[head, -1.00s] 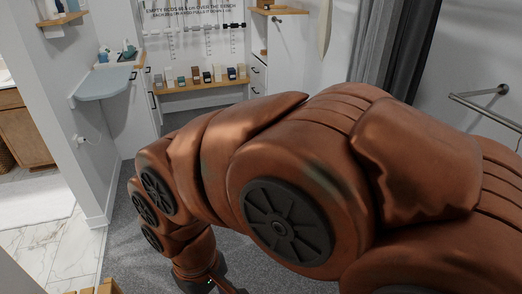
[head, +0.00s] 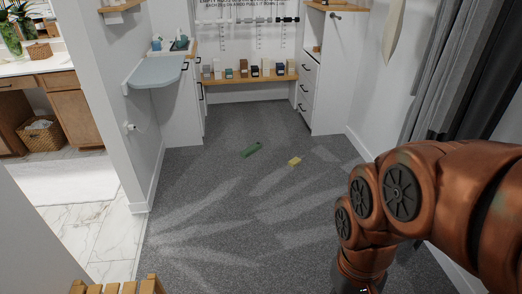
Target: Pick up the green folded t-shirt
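A small flat green item (head: 251,149) lies on the grey carpet in the middle of the head view. It is the only loose green thing on the floor, but it is too small to tell for sure that it is a folded t-shirt. My copper-coloured arm comes in from the right and points down at the lower right, well apart from the green item. My gripper is cut off by the bottom edge, so its fingers do not show.
A small yellow item (head: 294,161) lies right of the green one. Several small boxes stand on a wooden shelf (head: 250,80) at the back. A grey-blue fold-out ledge (head: 155,74) juts from the left wall. Open carpet surrounds both floor items.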

